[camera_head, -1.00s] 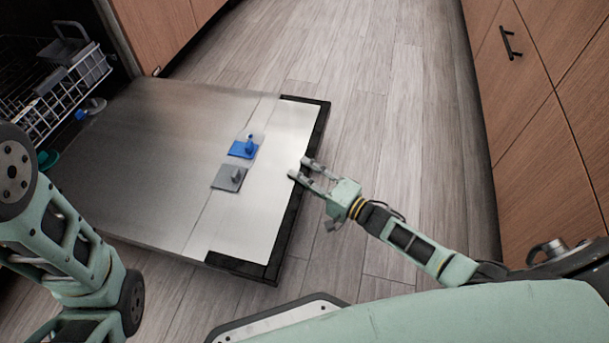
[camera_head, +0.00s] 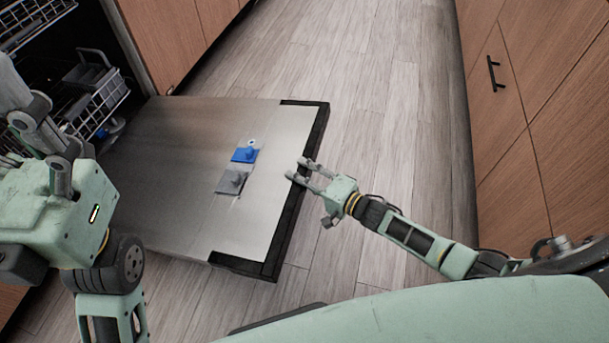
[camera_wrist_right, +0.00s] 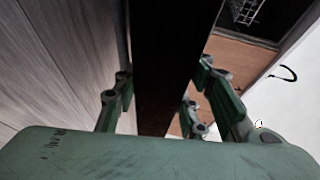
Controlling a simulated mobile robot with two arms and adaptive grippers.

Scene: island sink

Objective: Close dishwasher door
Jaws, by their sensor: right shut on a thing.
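The dishwasher door (camera_head: 190,190) is open, folded down low over the floor, with its silver inner face up and a black outer edge. My right gripper (camera_head: 298,170) is shut on that outer edge, near its middle. In the right wrist view the dark door edge (camera_wrist_right: 170,60) runs between the fingers. My left gripper (camera_head: 35,115) is raised at the far left, in front of the dishwasher opening; its fingers are not clear enough to read.
A blue dispenser lid (camera_head: 243,155) and a grey one (camera_head: 231,181) are on the door's inner face. Wire racks (camera_head: 95,95) show inside the dishwasher. Wooden cabinets (camera_head: 525,110) stand at right, with clear floor (camera_head: 390,130) between.

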